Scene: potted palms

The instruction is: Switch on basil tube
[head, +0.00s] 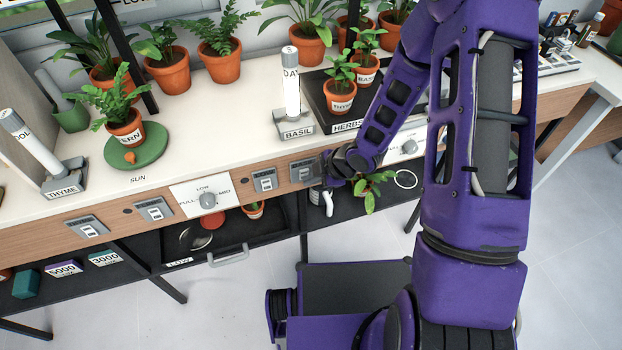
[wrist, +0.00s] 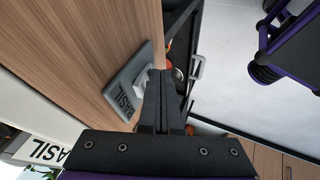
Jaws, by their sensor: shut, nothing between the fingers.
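The basil tube (head: 291,85) is a white upright tube on a grey base labelled BASIL (head: 297,130), on the bench top. I cannot tell whether it is lit. Below it on the wooden front is a grey switch plate (head: 303,170), partly behind my gripper (head: 326,170). In the wrist view this plate (wrist: 124,106) reads BASIL and has a white rocker (wrist: 143,79). My gripper (wrist: 164,78) is shut and empty, its fingertips close beside the rocker. I cannot tell whether they touch it.
A similar switch plate (head: 265,180) and a dial panel (head: 205,196) sit to the left. A black herbs tray (head: 318,105) with potted plants is right of the basil tube. A dark shelf (head: 225,246) lies below.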

